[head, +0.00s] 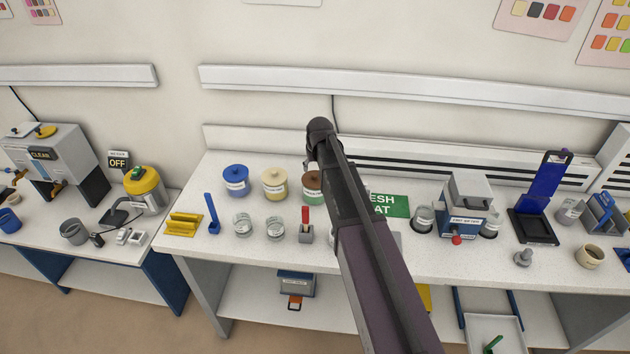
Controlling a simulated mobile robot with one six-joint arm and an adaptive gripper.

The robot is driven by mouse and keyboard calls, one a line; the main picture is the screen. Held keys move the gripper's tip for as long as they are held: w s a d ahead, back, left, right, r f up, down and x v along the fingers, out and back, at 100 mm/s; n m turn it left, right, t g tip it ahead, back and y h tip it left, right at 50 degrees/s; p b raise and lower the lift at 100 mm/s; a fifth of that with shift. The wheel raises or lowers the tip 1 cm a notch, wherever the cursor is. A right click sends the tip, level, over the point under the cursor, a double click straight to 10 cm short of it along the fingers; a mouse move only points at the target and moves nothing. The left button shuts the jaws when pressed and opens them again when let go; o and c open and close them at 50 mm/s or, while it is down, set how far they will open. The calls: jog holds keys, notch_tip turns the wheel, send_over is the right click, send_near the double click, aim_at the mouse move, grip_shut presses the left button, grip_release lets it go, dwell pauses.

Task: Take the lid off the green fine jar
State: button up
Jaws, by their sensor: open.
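The green jar (312,197) stands on the white bench, third in a row of lidded jars, partly covered by my arm. Its brown lid (312,181) sits on top of it. My gripper (310,162) is at the end of my arm, just above and behind the lid in the picture. It is small and mostly hidden by the arm, but open. I cannot tell whether it touches the lid; nothing is seen held in it.
A cream jar (274,184) and a blue jar (235,180) stand left of the green jar. Clear glass jars (243,225) and a red-handled tool in a grey holder (306,234) stand in front. A green sign (392,206) lies to the right, partly behind my arm.

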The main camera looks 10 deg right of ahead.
aim_at(315, 175)
jog(key=shift+d+b+x, duration=0.15)
jog(key=shift+b+x, duration=0.55)
jog(key=shift+x, duration=0.1)
jog(key=shift+d+b+x, duration=0.15)
jog(key=shift+b+x, duration=0.55)
jog(key=shift+x, duration=0.05)
jog(key=shift+b+x, duration=0.95)
jog(key=shift+x, duration=0.05)
jog(key=c, duration=0.9)
